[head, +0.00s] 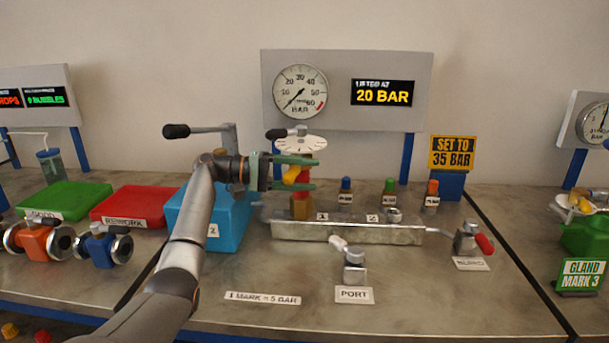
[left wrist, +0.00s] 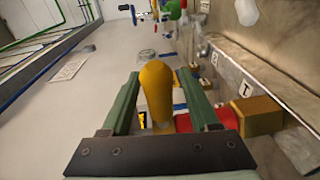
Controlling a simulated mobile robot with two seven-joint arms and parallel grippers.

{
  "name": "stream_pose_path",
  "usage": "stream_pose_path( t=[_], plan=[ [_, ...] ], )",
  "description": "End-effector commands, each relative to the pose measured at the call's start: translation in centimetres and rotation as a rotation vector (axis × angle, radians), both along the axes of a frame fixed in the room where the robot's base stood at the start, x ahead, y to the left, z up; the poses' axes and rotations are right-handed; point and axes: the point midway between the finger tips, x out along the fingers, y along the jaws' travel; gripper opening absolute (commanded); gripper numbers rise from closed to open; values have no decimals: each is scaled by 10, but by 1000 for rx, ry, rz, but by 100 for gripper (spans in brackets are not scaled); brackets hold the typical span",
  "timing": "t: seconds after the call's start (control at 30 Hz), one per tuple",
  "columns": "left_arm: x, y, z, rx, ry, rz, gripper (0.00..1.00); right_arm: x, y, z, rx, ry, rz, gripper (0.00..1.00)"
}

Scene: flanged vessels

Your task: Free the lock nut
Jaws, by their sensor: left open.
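My left gripper (head: 318,173) is open, its two green fingers one above the other in the head view. Between them is a yellow lever (head: 291,178) with a rounded end; the left wrist view shows this lever (left wrist: 157,92) upright between the open fingers, with gaps at the sides. The lever belongs to a red part (head: 303,188) on a brass block (head: 301,208), which also shows in the left wrist view (left wrist: 258,116). I take the red part with the lever as the lock nut. A white dial disc (head: 301,146) with a black-tipped handle is just above. My right gripper is not in view.
A blue box (head: 230,225) stands close under my left wrist. A black-knobbed lever (head: 177,131) sticks out behind it. A port valve (head: 354,267) stands in front. The front bench is mostly clear.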

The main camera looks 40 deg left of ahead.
Motion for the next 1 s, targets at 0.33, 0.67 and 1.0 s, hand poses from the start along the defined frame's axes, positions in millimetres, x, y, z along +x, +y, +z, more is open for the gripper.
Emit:
stream_pose_path(
  t=[0.33,0.67,1.0],
  plan=[
    [-31,36,3,0,1,5,62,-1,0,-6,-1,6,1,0],
    [-73,83,10,0,0,3,62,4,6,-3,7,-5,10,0],
    [-83,93,11,0,0,0,62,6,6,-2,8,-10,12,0]
  ],
)
